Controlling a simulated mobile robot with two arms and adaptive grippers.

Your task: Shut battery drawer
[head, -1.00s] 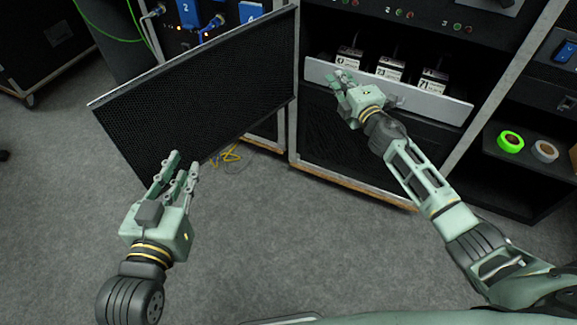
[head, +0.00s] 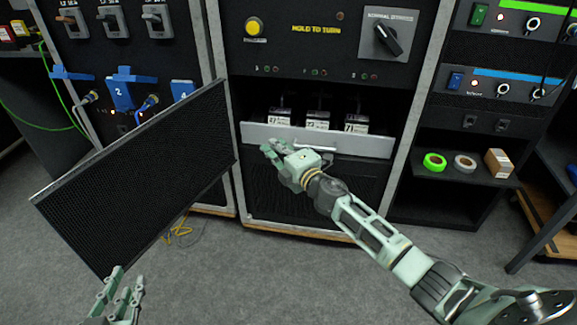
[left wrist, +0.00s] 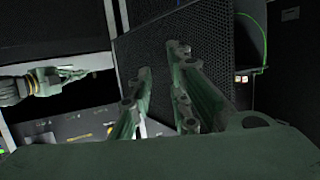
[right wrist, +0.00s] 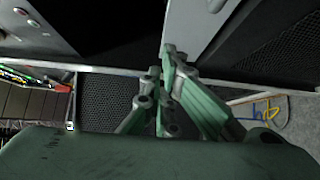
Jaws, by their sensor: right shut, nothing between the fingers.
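The battery drawer (head: 375,147) has a pale grey front with a bar handle. It stands partly out of the middle cabinet, with several labelled batteries (head: 317,120) showing behind its front. My right gripper (head: 272,152) is shut and empty, at the lower left part of the drawer front; I cannot tell whether it touches. Its closed fingers also show in the right wrist view (right wrist: 168,80). My left gripper (head: 122,284) is low at the left, below the mesh door, its hand partly cut off by the frame. Its fingers stand apart and empty in the left wrist view (left wrist: 158,75).
A black mesh door (head: 140,175) stands swung out left of the drawer. A dark mesh panel (head: 310,188) lies below the drawer. A shelf with green tape (head: 434,162), grey tape and a box is at the right. Yellow cable (head: 178,234) lies on the floor.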

